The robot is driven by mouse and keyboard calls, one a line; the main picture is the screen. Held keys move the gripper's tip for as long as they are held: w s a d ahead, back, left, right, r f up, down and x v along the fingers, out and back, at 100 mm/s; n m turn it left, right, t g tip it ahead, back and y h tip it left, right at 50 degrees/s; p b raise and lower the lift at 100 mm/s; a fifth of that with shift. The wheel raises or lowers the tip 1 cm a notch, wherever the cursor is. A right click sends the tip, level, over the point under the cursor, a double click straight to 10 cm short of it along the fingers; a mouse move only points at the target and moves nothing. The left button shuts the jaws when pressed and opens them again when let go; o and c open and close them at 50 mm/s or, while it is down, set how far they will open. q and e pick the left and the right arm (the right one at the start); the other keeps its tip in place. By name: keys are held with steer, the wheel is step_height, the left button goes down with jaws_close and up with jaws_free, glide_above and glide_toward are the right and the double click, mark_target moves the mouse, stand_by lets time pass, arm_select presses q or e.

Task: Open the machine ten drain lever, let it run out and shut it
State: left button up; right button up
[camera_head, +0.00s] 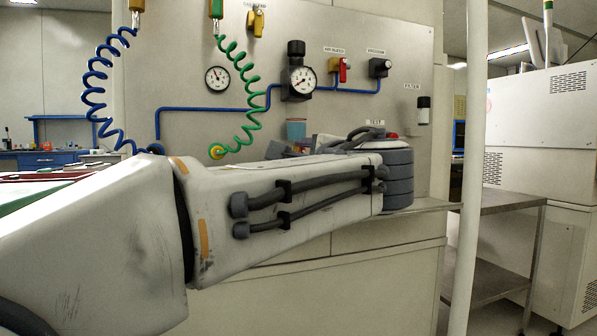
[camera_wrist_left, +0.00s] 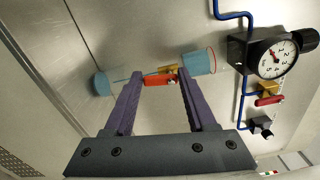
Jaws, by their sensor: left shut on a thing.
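The drain lever (camera_wrist_left: 158,80) is an orange-red handle on a small brass valve (camera_wrist_left: 171,68) in the left wrist view. The two purple fingers of my left gripper (camera_wrist_left: 160,76) are shut on it, one on each side. A blue cup (camera_wrist_left: 103,84) is on the other side of the lever. A thin blue line runs between cup and valve; I cannot tell if it is liquid. The lever is hidden behind my arm in the head view. My right gripper is not in view.
A black-topped gauge (camera_head: 302,80) with blue piping is fixed on the panel (camera_head: 180,80). A red air valve (camera_head: 341,70) and a black vacuum knob (camera_head: 379,67) are to its right. Blue (camera_head: 92,85) and green (camera_head: 247,95) coiled hoses hang at the left.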

arm_select(q)
steer(key=shift+d+f+n+b, duration=0.15)
steer(key=shift+f+n+b, duration=0.15)
steer(key=shift+n, duration=0.3)
steer(key=shift+r, duration=0.1)
steer(key=o, duration=1.4)
steer(key=shift+c, duration=0.2)
steer(key=shift+r, duration=0.1)
steer(key=p+v, duration=0.3)
steer(key=v, duration=0.7)
steer(key=shift+s, duration=0.25)
